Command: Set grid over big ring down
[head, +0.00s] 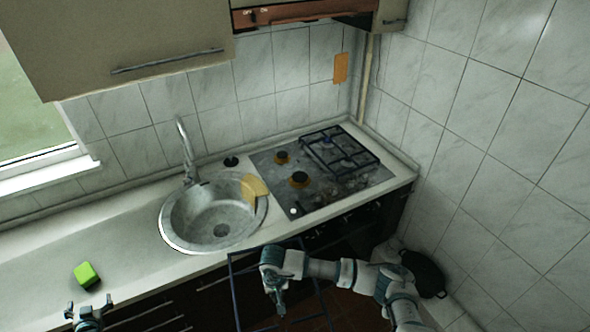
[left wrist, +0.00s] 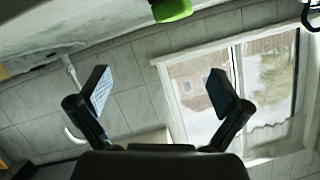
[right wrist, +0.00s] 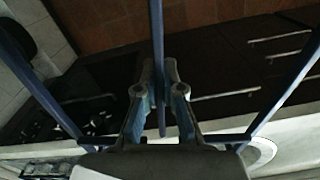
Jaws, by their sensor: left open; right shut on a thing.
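The dark blue wire grid (head: 233,287) hangs in front of the counter edge, below the hob (head: 333,190). My right gripper (head: 278,302) is shut on its middle bar, which shows in the right wrist view (right wrist: 158,45) between the fingers (right wrist: 160,105). A second grid (head: 338,150) lies over the hob's right half. My left gripper (head: 89,312) is open and empty at the lower left; its spread fingers show in the left wrist view (left wrist: 157,88).
A round sink (head: 187,222) with a tap (head: 184,145) lies left of the hob. A yellow piece (head: 254,186) rests at its right rim. A green sponge (head: 86,274) is on the left counter. A tiled wall (head: 470,150) closes off the right side. The middle-left counter is free.

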